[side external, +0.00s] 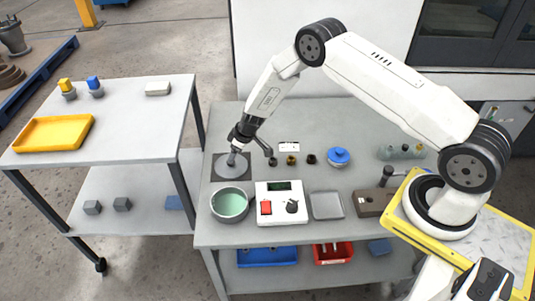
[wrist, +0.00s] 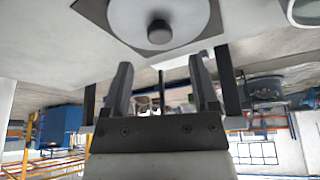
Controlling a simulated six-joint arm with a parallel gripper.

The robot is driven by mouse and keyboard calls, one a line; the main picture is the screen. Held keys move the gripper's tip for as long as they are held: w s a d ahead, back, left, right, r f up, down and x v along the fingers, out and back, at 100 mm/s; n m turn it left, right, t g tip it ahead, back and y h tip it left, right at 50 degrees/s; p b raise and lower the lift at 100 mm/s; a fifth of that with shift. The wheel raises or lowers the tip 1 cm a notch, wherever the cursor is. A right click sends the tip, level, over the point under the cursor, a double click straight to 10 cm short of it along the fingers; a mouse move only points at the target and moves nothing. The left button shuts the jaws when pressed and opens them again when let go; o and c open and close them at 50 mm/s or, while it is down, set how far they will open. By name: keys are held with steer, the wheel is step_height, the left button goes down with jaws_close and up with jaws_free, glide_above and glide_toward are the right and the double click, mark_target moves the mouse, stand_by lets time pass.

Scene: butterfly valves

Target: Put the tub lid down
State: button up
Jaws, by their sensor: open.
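The tub lid (side external: 227,172) is a flat grey disc lying on a dark square mat (side external: 216,182) at the left of the bench. In the wrist view the lid (wrist: 188,22) shows its dark round knob (wrist: 159,32) on the mat (wrist: 96,12). My gripper (side external: 233,156) is just over the lid in the side view. In the wrist view my gripper (wrist: 160,82) is open, its two fingers apart with nothing between them. The knob appears beyond the fingertips. The round tub (side external: 230,204), pale green inside, stands open in front of the mat.
A white control box (side external: 281,203) with a red switch stands right of the tub, then a grey tray (side external: 327,205). Small dark and brass fittings (side external: 292,160) and a blue-topped part (side external: 338,156) sit behind. A side table (side external: 130,130) holds a yellow tray (side external: 54,133).

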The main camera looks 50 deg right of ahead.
steer(key=v, duration=0.6)
steer(key=shift+s+r, duration=0.2)
steer(key=shift+r, duration=0.1)
steer(key=shift+r, duration=0.15)
stand_by(0.4)
steer(key=s+a+r+m+g, duration=0.1)
steer(key=s+a+r+m, duration=0.1)
steer(key=s+r, duration=0.95)
steer(key=s+r+m+h, duration=0.1)
steer(key=s+r, duration=0.2)
steer(key=s, duration=0.4)
steer(key=s+r+m, duration=0.1)
steer(key=s+r, duration=0.2)
steer(key=s, duration=0.5)
steer(key=shift+r+g+h, duration=0.3)
steer(key=shift+r+h, duration=0.05)
steer(key=shift+h, duration=0.05)
